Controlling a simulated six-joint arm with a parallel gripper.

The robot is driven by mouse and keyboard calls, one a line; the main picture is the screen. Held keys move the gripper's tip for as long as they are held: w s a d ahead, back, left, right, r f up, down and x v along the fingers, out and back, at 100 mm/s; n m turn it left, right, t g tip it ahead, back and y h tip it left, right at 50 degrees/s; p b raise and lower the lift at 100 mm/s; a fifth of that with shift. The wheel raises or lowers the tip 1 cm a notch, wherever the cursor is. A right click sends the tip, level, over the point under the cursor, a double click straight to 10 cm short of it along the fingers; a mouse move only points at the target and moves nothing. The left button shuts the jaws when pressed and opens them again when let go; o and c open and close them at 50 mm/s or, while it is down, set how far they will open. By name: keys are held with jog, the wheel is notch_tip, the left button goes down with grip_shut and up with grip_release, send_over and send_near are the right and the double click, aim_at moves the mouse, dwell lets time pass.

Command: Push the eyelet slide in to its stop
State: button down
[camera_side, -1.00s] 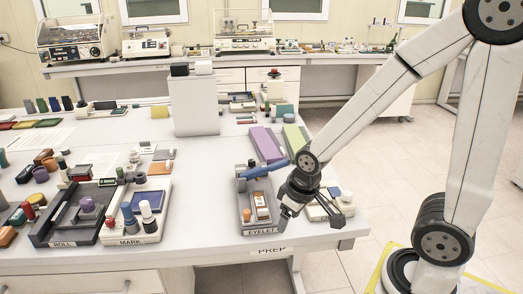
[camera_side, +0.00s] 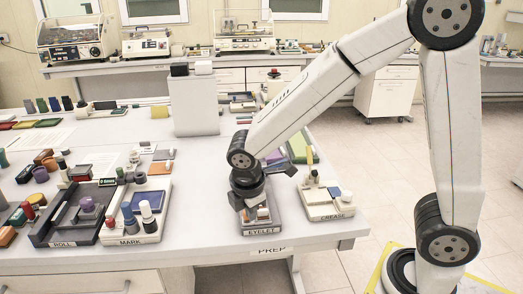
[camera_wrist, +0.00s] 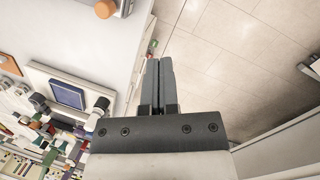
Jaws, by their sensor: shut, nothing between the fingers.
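The eyelet station (camera_side: 262,231) is a grey base at the table's front edge, marked EYELET. My gripper (camera_side: 250,206) is above it and covers most of it in the side view. The slide cannot be told apart behind my gripper. In the wrist view my gripper (camera_wrist: 159,62) is shut and empty, its two fingers side by side. A grey part with an orange knob (camera_wrist: 105,9), which looks like the eyelet station, shows at the top edge there, apart from the fingertips. Whether the gripper touches the slide cannot be seen.
The crease station (camera_side: 328,208) stands close on the right, with an upright yellow piece. The mark station (camera_side: 140,228) and roll station (camera_side: 70,225) are on the left, with clear table (camera_side: 200,215) between. The table's front edge is close by.

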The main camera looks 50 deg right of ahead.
jog(key=w+a+n, duration=0.1)
jog(key=n, duration=0.1)
jog(key=w+a+r+n+h, duration=0.1)
jog(key=n, duration=0.2)
jog(key=w+a+n, duration=0.1)
jog(key=n, duration=0.1)
jog(key=shift+w+a+r+h, duration=0.25)
jog(key=shift+a+r+h, duration=0.15)
jog(key=shift+f, duration=0.1)
send_near(245, 224)
notch_tip(245, 224, down, 5)
jog(key=shift+d+f, duration=0.15)
jog(key=shift+w+d, duration=0.35)
jog(key=shift+d, duration=0.5)
jog(key=w+d, duration=0.6)
jog(key=shift+w+d, duration=0.2)
jog(key=shift+d, duration=0.05)
jog(key=shift+a, duration=0.15)
